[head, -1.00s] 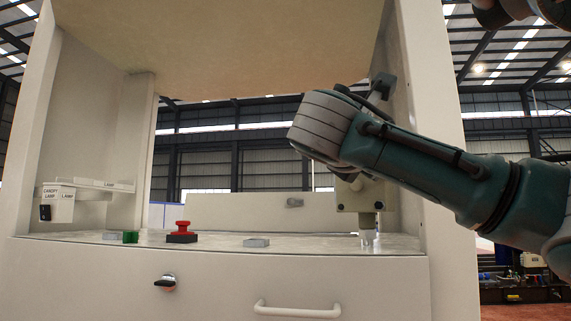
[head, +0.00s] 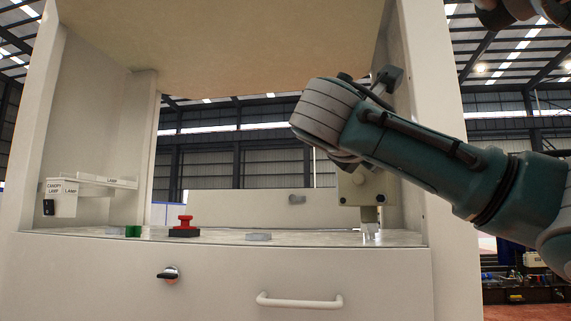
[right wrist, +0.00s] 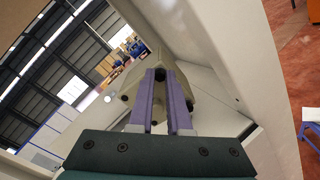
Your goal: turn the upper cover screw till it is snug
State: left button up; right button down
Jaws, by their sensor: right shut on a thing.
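The beige dispenser head (head: 360,190) hangs above the deck at the right, partly behind my right wrist. It also shows in the right wrist view (right wrist: 137,72), with dark screw heads on its face. My right gripper (right wrist: 163,76) has its two purple fingers close together against the upper part of this head. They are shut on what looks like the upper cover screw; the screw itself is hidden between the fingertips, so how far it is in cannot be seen. In the head view my wrist hides the fingers. My left gripper is not in view.
The deck carries a red button (head: 185,222), a green block (head: 133,231) and a flat grey block (head: 258,237). A lamp bracket (head: 62,198) is at the left. The cabinet's right post (head: 433,130) stands close behind my arm. The front has a handle (head: 298,301) and a dark knob (head: 168,273).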

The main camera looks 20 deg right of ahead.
jog(key=shift+m+b, duration=6.75)
jog(key=shift+m, duration=7.95)
jog(key=c, duration=0.9)
grip_release()
jog(key=shift+o, duration=0.2)
